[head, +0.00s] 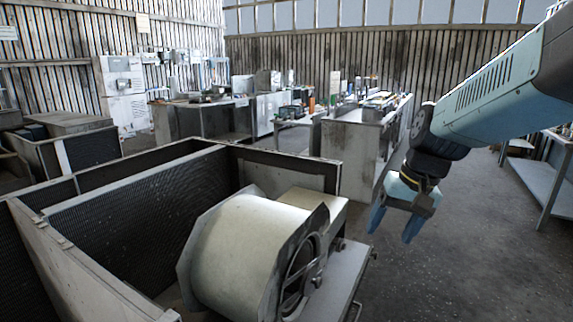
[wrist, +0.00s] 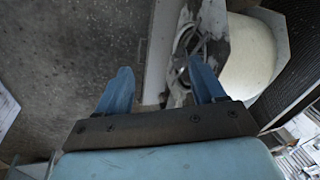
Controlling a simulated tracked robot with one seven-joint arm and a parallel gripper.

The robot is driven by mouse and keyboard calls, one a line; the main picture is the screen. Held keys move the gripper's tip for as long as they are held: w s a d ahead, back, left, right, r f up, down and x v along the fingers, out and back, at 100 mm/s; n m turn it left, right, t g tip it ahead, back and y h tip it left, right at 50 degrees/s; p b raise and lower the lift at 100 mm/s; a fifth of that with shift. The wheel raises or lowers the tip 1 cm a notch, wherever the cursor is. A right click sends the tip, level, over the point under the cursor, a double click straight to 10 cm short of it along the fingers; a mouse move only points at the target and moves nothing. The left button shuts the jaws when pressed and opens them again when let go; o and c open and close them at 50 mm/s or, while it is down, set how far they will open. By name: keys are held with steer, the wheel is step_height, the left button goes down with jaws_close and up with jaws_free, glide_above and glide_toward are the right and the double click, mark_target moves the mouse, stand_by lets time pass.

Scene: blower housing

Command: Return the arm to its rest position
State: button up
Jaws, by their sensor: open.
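My arm (head: 500,95) reaches in from the upper right in the head view. My gripper (head: 392,228) hangs from it with two blue fingers pointing down, apart and empty. It is to the right of the blower housing's cream drum (head: 240,250), above the floor. In the wrist view my gripper (wrist: 163,90) shows its two blue fingers spread, with nothing between them. There the drum (wrist: 250,55) lies beyond the right finger, and that finger overlaps part of the drum's end fittings in the picture.
An open metal housing (head: 110,215) with mesh walls surrounds the drum's left and back sides. A cluttered workbench (head: 355,140) stands behind my gripper. A grey table (head: 540,185) is at the right. Bare floor (head: 460,265) lies between them.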

steer(key=s+d+r+n+t+h, duration=0.1)
steer(key=s+d+r+t+h, duration=0.1)
steer(key=s+r+t, duration=0.2)
steer(key=shift+s+d+r+n, duration=0.35)
steer(key=shift+s+r, duration=0.6)
steer(key=shift+s, duration=0.85)
steer(key=shift+a, duration=0.1)
steer(key=shift+c, duration=0.2)
